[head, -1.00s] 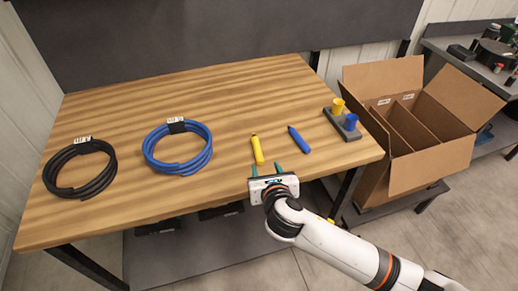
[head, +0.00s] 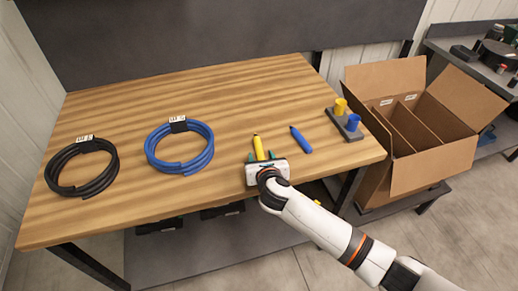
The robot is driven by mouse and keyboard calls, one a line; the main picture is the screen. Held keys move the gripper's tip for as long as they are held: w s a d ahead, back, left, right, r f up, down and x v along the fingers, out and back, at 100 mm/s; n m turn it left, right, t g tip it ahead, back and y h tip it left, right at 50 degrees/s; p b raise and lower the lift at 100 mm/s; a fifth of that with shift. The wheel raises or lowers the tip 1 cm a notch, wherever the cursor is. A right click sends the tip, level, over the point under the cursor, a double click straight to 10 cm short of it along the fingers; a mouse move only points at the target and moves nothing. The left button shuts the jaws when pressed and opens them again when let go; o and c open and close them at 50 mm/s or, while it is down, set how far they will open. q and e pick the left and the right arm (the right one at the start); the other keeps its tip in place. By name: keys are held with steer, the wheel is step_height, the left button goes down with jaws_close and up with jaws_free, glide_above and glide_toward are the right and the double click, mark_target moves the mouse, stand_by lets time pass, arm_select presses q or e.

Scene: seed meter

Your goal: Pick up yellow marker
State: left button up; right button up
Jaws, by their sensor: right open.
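The yellow marker (head: 258,143) lies on the wooden table near its front edge, pointing away from me. My right gripper (head: 262,156) is open, with its two green fingertips on either side of the marker's near end. The marker's near end is partly hidden by the gripper body. I cannot tell whether the fingers touch the marker or how high they are above the table. My left gripper is not in view.
A blue marker (head: 300,140) lies just right of the yellow one. A grey holder (head: 346,130) with a yellow and a blue cap stands at the right edge. A blue cable coil (head: 150,150) and a black coil (head: 51,174) lie left. An open divided box (head: 440,165) stands right.

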steer(key=shift+c, duration=0.2)
jaws_close()
step_height(320, 180, up, 10)
steer(key=shift+r, duration=0.1)
stand_by(0.3)
